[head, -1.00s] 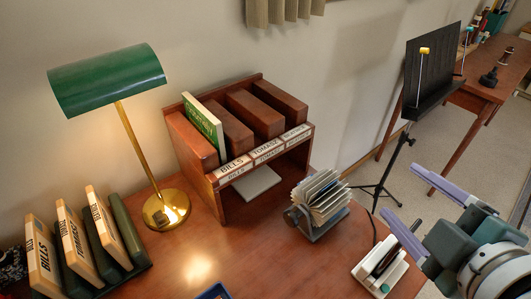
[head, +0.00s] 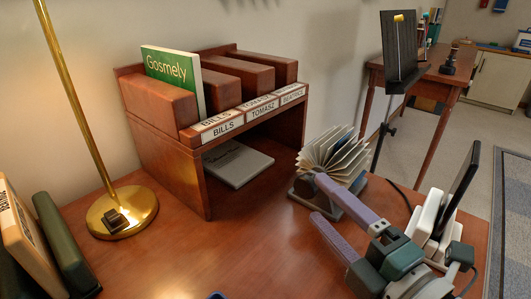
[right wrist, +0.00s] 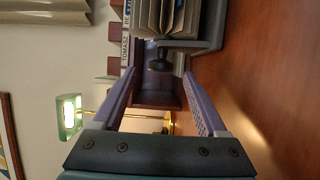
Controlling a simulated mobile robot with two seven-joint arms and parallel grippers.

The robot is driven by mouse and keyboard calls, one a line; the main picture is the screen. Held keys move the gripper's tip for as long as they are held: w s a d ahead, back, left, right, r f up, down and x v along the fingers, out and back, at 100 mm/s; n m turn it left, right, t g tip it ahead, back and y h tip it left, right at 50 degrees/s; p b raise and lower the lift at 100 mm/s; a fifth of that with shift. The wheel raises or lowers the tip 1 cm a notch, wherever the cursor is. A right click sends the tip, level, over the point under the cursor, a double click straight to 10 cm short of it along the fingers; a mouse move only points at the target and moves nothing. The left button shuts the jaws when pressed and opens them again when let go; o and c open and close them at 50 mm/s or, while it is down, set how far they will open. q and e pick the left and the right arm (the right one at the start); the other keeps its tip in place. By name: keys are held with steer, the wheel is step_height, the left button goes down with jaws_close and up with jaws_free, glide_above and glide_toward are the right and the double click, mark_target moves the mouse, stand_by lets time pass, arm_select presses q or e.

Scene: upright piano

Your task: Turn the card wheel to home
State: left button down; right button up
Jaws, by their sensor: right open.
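The card wheel (head: 335,158), with many pale cards fanned out on a dark grey base, stands on the desk right of the wooden organizer. In the right wrist view its cards (right wrist: 168,15) show at the top, with a dark round knob (right wrist: 158,60) below them. My right gripper (head: 318,200) is open in front of the wheel. In the right wrist view its two purple fingers (right wrist: 160,76) point at the wheel, the knob lying between their lines near the tips. I cannot tell whether they touch it. My left gripper is in neither view.
The wooden organizer (head: 205,165) has labelled slots and a green book (head: 172,70). A brass lamp (head: 122,213) stands at left. A white stand (head: 432,222) holding a dark slab is right of the gripper. The desk front (head: 235,255) is mostly clear.

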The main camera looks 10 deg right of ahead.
mark_target(311, 193)
steer(key=b+x, duration=0.1)
steer(key=x, duration=0.4)
steer(key=shift+w, duration=0.15)
jaws_close()
stand_by(0.4)
